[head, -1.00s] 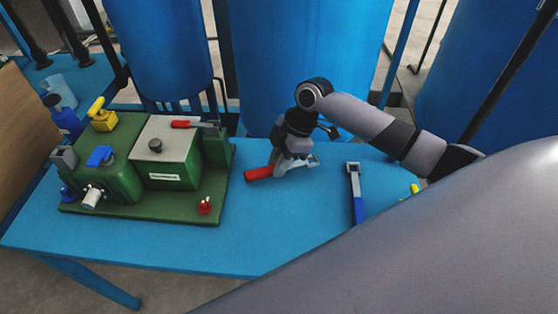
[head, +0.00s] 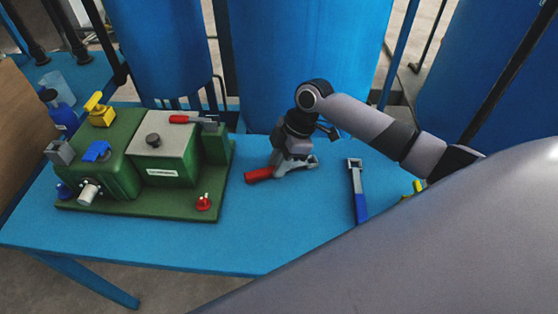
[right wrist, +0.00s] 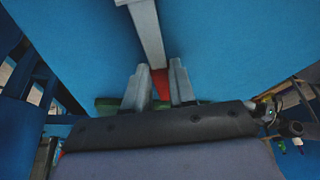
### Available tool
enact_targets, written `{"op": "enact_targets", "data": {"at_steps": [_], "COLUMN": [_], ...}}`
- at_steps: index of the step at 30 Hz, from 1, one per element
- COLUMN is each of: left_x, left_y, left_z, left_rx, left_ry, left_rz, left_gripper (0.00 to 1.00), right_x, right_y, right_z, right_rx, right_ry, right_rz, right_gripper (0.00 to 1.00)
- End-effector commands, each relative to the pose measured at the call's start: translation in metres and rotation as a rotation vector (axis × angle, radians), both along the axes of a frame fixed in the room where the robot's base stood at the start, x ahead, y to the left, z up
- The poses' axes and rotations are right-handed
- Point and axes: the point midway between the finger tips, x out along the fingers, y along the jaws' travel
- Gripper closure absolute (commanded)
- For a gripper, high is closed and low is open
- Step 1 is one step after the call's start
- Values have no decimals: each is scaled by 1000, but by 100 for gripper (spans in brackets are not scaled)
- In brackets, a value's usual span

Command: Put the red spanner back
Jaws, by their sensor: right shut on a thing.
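The red spanner (head: 260,174) has a red handle and a grey metal head, and lies along or just above the blue table, right of the green machine. My right gripper (head: 293,160) points down at it and is shut on it near where the red handle meets the grey shaft. In the right wrist view, the spanner's grey shaft (right wrist: 148,32) runs away from the fingers (right wrist: 160,85), with red handle showing between them. I cannot tell whether the spanner touches the table. My left gripper is not in view.
The green machine (head: 118,172) stands at the left of the table (head: 240,235), with a small red-handled lever on top. A blue-handled spanner (head: 358,190) lies to the right. Something yellow lies near the right edge. Large blue tanks (head: 300,65) stand behind. The table's front middle is clear.

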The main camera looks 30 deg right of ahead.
Motion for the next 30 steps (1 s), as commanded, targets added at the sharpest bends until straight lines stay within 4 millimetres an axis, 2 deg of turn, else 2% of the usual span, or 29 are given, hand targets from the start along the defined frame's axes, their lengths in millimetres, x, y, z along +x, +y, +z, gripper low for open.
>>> {"op": "enact_targets", "data": {"at_steps": [7, 8, 10, 20, 23, 30], "left_x": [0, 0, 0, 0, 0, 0], "left_y": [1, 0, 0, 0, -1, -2], "left_z": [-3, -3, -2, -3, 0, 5], "left_rx": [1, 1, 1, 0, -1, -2], "left_ry": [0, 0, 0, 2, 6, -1], "left_rz": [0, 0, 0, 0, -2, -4], "left_gripper": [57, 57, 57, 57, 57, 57], "right_x": [0, 0, 0, 0, 0, -3], "right_y": [0, 0, 0, 0, -4, -19], "right_z": [-5, -5, -5, -5, 5, 42], "right_rx": [1, 1, 1, -1, 0, -1], "right_ry": [0, 0, 0, 1, -1, -1], "right_rz": [0, 0, 0, 0, 1, 1], "right_gripper": [100, 69, 46, 45, 45, 45]}}
